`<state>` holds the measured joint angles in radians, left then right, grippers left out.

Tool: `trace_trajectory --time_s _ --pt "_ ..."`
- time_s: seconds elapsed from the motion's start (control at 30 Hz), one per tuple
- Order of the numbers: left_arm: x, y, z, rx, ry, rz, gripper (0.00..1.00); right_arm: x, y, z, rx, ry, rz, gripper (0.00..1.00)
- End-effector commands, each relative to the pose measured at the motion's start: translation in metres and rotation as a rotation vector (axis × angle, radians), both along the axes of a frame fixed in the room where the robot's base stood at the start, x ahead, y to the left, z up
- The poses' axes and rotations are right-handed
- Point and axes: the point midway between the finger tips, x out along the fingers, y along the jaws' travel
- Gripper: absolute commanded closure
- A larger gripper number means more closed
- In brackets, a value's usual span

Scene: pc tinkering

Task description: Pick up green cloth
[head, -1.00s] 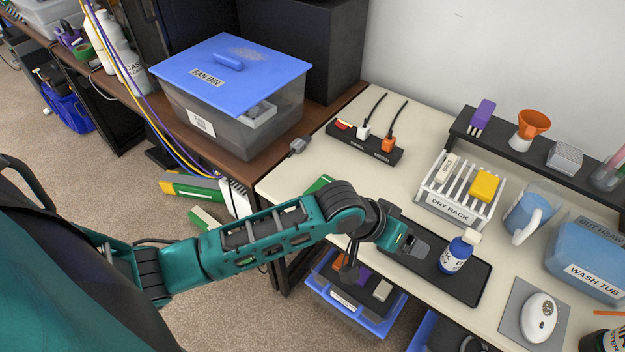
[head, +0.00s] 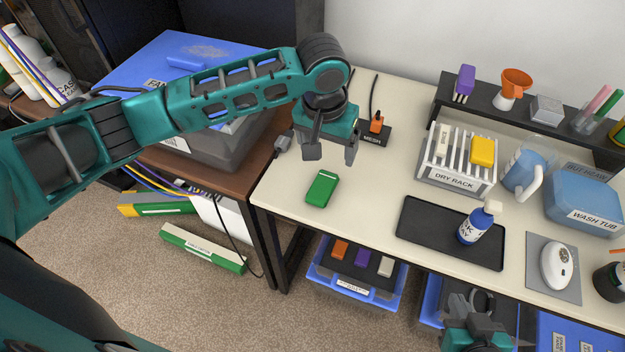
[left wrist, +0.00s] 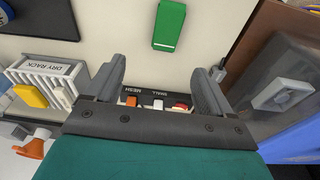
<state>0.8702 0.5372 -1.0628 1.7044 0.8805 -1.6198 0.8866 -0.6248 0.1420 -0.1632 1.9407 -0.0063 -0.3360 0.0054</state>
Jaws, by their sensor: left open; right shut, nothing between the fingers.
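The green cloth (head: 322,189) lies as a small folded block on the cream table near its left end. It also shows in the left wrist view (left wrist: 169,25), ahead of the fingers. My left gripper (head: 328,154) is open and empty, pointing down above the table, a little behind the cloth and apart from it. Its two fingers also show in the left wrist view (left wrist: 155,85). My right gripper (head: 474,300) is low at the bottom of the head view, in front of the table edge, shut and empty.
A power strip (head: 376,137) with plugs stands behind my left gripper. The dry rack (head: 452,178), black tray (head: 420,226) and spray bottle (head: 474,226) are to the right. The lidded bin (head: 225,150) is at left. The table around the cloth is clear.

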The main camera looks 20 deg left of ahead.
Motion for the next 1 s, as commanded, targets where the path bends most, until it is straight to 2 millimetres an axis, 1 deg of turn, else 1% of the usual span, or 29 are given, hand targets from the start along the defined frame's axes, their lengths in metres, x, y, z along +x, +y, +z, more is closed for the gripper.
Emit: trace_trajectory --time_s 0.07,0.13,0.43,0.5,0.67,0.73,0.9,1.0 --pt "0.001 0.003 0.001 0.012 0.005 0.008 0.17 0.0 0.0 0.0 0.0 0.0 0.0 1.0" --pt "0.001 0.004 -0.004 0.016 0.008 0.01 0.17 0.0 0.0 -0.002 0.0 0.0 0.0 1.0" --pt "0.008 0.003 -0.058 0.015 0.008 0.008 0.17 0.0 0.0 -0.01 -0.001 0.0 -0.001 1.0" --pt "0.01 0.003 -0.066 0.014 0.007 0.009 0.17 0.0 0.0 -0.011 -0.001 0.0 -0.001 1.0" --pt "0.011 0.003 -0.076 0.014 0.007 0.008 0.17 0.0 -0.001 -0.012 -0.001 0.0 0.0 1.0" --pt "0.01 0.005 -0.083 0.014 0.007 0.008 0.17 0.0 -0.001 -0.013 -0.001 0.001 -0.001 1.0" --pt "0.008 0.008 -0.11 0.015 0.008 0.008 0.17 0.0 -0.001 -0.017 -0.001 0.0 0.0 1.0" --pt "0.01 0.008 -0.122 0.014 0.007 0.009 0.17 0.0 -0.001 -0.019 -0.002 0.001 0.0 1.0"
